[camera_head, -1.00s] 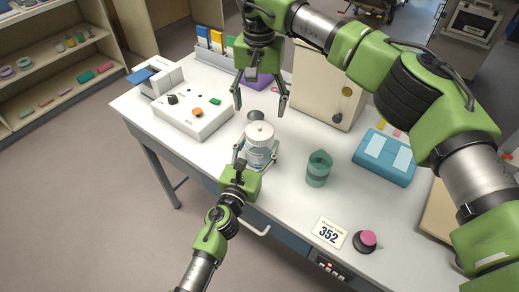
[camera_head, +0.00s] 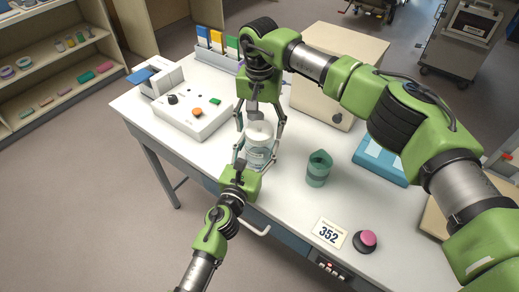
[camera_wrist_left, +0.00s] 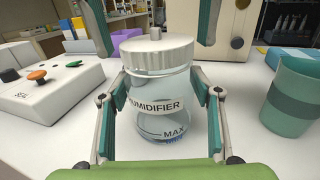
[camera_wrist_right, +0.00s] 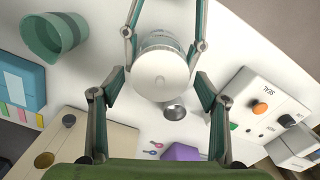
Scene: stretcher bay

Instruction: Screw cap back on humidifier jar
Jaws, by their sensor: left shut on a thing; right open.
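The humidifier jar (camera_head: 258,155) is clear, marked HUMIDIFIER and MAX, and stands upright on the white table. In the left wrist view the jar (camera_wrist_left: 165,110) sits between my left gripper's fingers (camera_wrist_left: 162,108), which are shut on its sides. The white ribbed cap (camera_wrist_left: 157,52) rests on the jar's top; I cannot tell whether its thread is engaged. The cap also shows in the right wrist view (camera_wrist_right: 161,74). My right gripper (camera_head: 260,135) is open directly above, its fingers spread on either side of the cap. In the right wrist view its fingertips (camera_wrist_right: 162,80) appear apart from the cap.
A green beaker (camera_head: 318,168) stands right of the jar. A control box with an orange button (camera_head: 192,112) is at left, and a beige box (camera_head: 333,72) is behind.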

